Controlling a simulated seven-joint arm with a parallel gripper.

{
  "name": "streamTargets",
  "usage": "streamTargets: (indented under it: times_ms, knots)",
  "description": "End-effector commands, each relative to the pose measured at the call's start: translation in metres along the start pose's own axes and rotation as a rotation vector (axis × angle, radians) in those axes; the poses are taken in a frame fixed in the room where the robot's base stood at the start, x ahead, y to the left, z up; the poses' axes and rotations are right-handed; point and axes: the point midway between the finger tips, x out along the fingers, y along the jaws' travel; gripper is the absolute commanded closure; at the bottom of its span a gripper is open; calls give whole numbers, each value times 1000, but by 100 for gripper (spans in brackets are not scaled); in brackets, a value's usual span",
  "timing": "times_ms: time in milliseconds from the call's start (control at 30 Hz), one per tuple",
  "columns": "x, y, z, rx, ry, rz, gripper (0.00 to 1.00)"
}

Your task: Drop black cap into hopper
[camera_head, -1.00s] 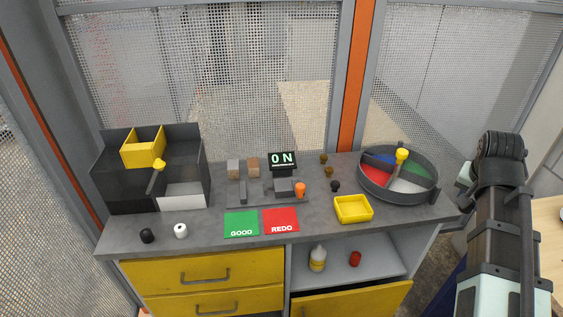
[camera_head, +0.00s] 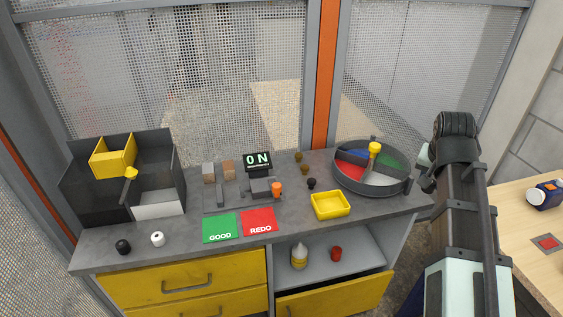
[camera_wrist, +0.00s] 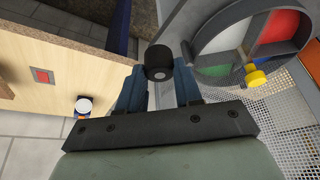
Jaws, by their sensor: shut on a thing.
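In the wrist view, my gripper (camera_wrist: 160,80) is shut on a black cap (camera_wrist: 158,62), a short dark cylinder with a grey centre, at its fingertips. In the head view the held cap is hidden by my arm, which is at the right, beside the counter end. A yellow open-topped box that looks like the hopper (camera_head: 113,160) sits on the grey bin unit (camera_head: 85,197) at the far left, with a yellow knob in front. Other small black pieces lie on the counter at front left (camera_head: 123,246) and near the middle (camera_head: 312,183).
The round divided tray (camera_head: 371,187) with a yellow knob stands at the counter's right end, near my gripper. A yellow tray (camera_head: 330,205), green GOOD pad (camera_head: 220,228), red REDO pad (camera_head: 259,221) and white roll (camera_head: 157,239) lie on the counter. A wooden table (camera_head: 520,230) is at the right.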

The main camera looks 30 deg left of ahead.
Motion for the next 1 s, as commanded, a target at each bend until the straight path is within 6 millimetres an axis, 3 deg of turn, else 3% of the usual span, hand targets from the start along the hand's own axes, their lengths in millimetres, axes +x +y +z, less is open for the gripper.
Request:
streamTargets:
  times_ms: [467, 1000]
  knots:
    - [-26, -144, 24, -208, 0, -86, 94]
    - [-73, -313, 81, -460, -1, -191, 94]
